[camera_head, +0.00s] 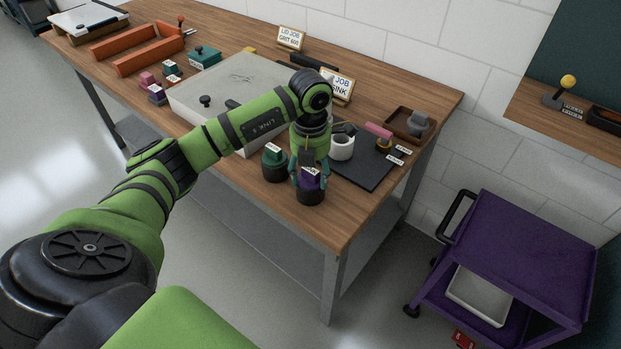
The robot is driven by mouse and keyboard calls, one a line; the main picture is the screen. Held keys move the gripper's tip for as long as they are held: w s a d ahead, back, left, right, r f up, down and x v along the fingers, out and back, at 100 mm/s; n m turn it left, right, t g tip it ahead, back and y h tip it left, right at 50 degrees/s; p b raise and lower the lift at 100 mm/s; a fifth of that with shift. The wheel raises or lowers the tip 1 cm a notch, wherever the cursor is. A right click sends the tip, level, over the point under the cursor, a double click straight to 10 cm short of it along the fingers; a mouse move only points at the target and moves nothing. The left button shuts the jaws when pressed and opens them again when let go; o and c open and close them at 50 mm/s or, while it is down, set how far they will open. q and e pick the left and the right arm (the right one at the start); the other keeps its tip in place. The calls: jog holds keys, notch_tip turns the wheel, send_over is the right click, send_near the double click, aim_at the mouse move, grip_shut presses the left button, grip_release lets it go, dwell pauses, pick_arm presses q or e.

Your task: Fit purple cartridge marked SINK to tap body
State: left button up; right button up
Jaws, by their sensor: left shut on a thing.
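My left gripper (310,170) points down over the front edge of the wooden bench and is shut on a purple cartridge (311,183) with a small white label, too small to read. The cartridge is at a dark round base (311,198); I cannot tell whether it is seated in it or just above it. Just left stands a green piece (273,155) with a white label, on a similar dark round base (274,172). I cannot tell for certain which thing is the tap body. My right gripper is not in view.
A dark mat (372,174) right of the gripper holds a white cylinder (342,148) and a pink-topped piece (379,131). A brown tray (396,124) is behind. A large grey slab (215,92), small labelled parts and orange rails (150,56) lie left. A purple cart (525,240) stands right.

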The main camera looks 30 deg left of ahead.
pick_arm(q)
jog(key=shift+r, duration=0.4)
notch_tip(320, 180, up, 7)
jog(key=shift+f+b, duration=0.15)
jog(key=shift+b, duration=1.1)
notch_tip(320, 180, up, 2)
jog(key=shift+r+p, duration=0.15)
jog(key=shift+p, duration=0.2)
jog(key=shift+r, duration=0.2)
